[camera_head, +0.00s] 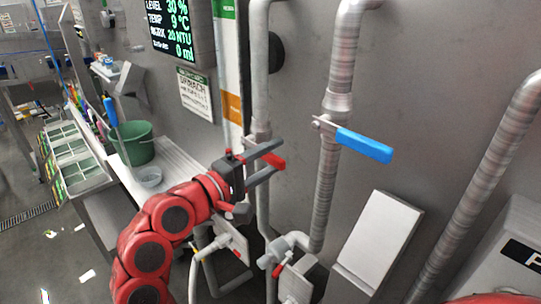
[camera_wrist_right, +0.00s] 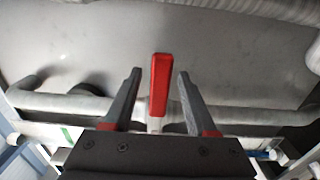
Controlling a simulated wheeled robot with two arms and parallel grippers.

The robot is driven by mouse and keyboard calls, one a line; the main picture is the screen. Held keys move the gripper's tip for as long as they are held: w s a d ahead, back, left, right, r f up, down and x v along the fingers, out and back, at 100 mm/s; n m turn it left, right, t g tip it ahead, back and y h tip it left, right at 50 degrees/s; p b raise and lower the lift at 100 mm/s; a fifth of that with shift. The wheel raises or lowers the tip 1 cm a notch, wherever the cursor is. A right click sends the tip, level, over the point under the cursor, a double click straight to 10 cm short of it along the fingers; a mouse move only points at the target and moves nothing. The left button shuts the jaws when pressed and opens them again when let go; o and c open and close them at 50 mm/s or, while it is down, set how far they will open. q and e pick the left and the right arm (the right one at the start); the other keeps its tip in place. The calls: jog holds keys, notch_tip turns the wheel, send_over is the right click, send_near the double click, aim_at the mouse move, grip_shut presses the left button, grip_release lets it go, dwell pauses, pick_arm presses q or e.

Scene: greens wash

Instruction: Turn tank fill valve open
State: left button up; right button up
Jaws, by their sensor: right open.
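A red valve handle (camera_head: 272,162) sits on the left vertical pipe, and a blue valve handle (camera_head: 363,145) sticks out to the right from the middle pipe. I cannot tell from labels which is the tank fill valve. My right gripper (camera_head: 276,160) is open, with one finger above and one below the red handle. In the right wrist view the red handle (camera_wrist_right: 159,85) stands between the two open fingers of the gripper (camera_wrist_right: 157,88), with a gap on each side. My left gripper is not in view.
A wall display (camera_head: 172,25) reads level 30 %. A smaller red-handled valve (camera_head: 279,268) is low down. A tilted pale panel (camera_head: 378,240) is right of the pipes.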

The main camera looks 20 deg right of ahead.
grip_shut()
dwell(1.3)
